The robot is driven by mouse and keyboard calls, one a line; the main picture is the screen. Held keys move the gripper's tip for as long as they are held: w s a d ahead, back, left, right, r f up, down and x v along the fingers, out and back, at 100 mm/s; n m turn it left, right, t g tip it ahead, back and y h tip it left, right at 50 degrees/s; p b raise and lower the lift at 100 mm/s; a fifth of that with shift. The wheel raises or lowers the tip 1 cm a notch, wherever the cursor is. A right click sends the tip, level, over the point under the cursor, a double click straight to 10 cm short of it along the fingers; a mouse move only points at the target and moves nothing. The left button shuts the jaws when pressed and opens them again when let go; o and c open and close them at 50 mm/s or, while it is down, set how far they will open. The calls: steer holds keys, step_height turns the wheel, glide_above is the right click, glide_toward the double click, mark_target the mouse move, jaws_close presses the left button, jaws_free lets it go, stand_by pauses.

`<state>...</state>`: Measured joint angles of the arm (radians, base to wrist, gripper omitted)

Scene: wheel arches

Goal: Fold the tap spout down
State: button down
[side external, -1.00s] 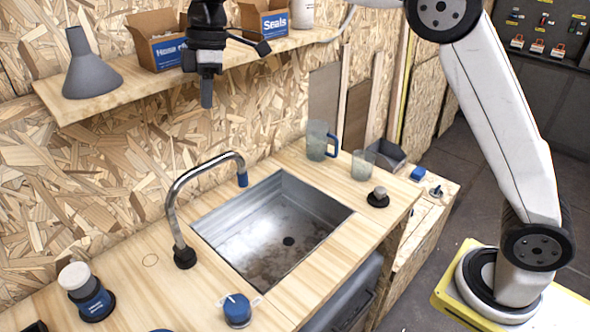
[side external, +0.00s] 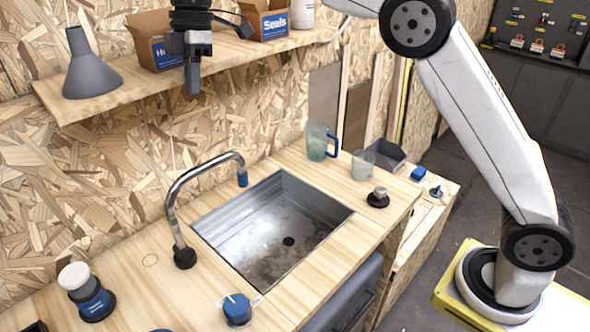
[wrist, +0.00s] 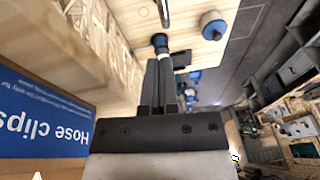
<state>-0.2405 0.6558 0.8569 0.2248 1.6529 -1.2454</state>
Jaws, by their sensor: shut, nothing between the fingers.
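The tap spout (side external: 179,192) is a curved chrome tube with a blue tip. It stands upright from a black base (side external: 185,257) on the wooden counter, and its arch reaches over the left rim of the metal sink (side external: 262,262). My gripper (side external: 194,91) points down, shut and empty, in the air well above the tap, level with the shelf. Only a short piece of the chrome tube (wrist: 165,12) shows there, at the top edge.
A shelf (side external: 135,82) with a grey funnel (side external: 90,70) and boxes is close to my gripper; a Hose clips box (wrist: 45,120) fills the wrist view's left. The counter holds a jug (side external: 318,142), a glass (side external: 362,165), a blue knob (side external: 237,309) and a white-topped item (side external: 87,290).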

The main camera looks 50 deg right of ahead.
steer(key=x, duration=0.3)
steer(key=d+x, duration=0.1)
steer(key=x, duration=0.7)
steer(key=shift+d+f, duration=0.2)
steer(key=shift+f, duration=0.05)
steer(key=shift+s+d+f, duration=0.1)
steer(key=shift+d+f, duration=0.45)
steer(key=shift+f, duration=0.3)
steer(key=shift+d, duration=0.1)
